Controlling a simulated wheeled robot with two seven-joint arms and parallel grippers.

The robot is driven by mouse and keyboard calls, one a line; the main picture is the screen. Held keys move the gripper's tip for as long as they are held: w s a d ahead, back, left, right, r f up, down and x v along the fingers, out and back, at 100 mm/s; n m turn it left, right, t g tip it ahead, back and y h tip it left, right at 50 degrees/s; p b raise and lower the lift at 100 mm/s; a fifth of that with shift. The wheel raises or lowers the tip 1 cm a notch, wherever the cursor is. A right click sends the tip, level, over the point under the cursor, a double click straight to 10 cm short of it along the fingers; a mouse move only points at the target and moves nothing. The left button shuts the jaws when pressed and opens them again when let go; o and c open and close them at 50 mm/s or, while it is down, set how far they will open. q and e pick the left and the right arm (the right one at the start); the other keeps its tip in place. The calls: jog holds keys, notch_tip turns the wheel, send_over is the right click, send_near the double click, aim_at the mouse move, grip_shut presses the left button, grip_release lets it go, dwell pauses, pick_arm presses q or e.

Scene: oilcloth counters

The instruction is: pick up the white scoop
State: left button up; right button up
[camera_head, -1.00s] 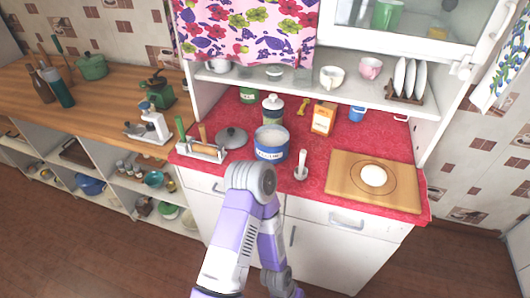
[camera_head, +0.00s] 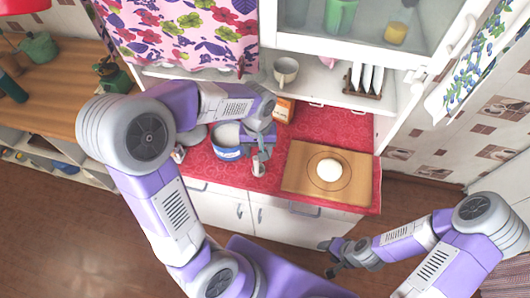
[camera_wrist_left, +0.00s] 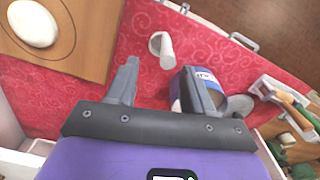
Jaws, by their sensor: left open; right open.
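The white scoop (camera_head: 258,166) stands on the red counter (camera_head: 222,174), between the blue-and-white tin and the cutting board. In the left wrist view the scoop (camera_wrist_left: 162,48) shows a round white end and a pale handle, just beyond my fingertips. My left gripper (camera_head: 262,150) is open and empty above the counter, close to the scoop and partly covering it in the head view. In the left wrist view its two fingers (camera_wrist_left: 160,72) are spread apart, with the scoop ahead of the gap. My right gripper (camera_head: 332,258) is open and empty, low in front of the cabinet, far from the scoop.
The blue-and-white tin (camera_head: 226,143) stands close by the scoop; in the wrist view it is behind one finger. A wooden cutting board (camera_head: 300,181) with a white round lump (camera_head: 329,170) lies to the right. An orange box (camera_head: 284,108) stands behind. A shelf overhangs the counter's back.

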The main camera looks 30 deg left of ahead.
aim_at(256, 163)
pick_arm(q)
jog(key=shift+s+a+f, duration=0.1)
jog(key=shift+s+f, duration=0.3)
jog(key=shift+f, duration=0.25)
jog(key=shift+s+a+f, duration=0.1)
jog(key=shift+s+f, duration=0.3)
jog(key=shift+f, duration=0.2)
jog(key=f, duration=0.2)
jog(key=w+f, duration=0.1)
jog(key=f, duration=0.1)
jog(key=shift+a, duration=0.1)
jog(key=shift+s+f, duration=0.15)
jog(key=shift+c, duration=0.2)
grip_shut()
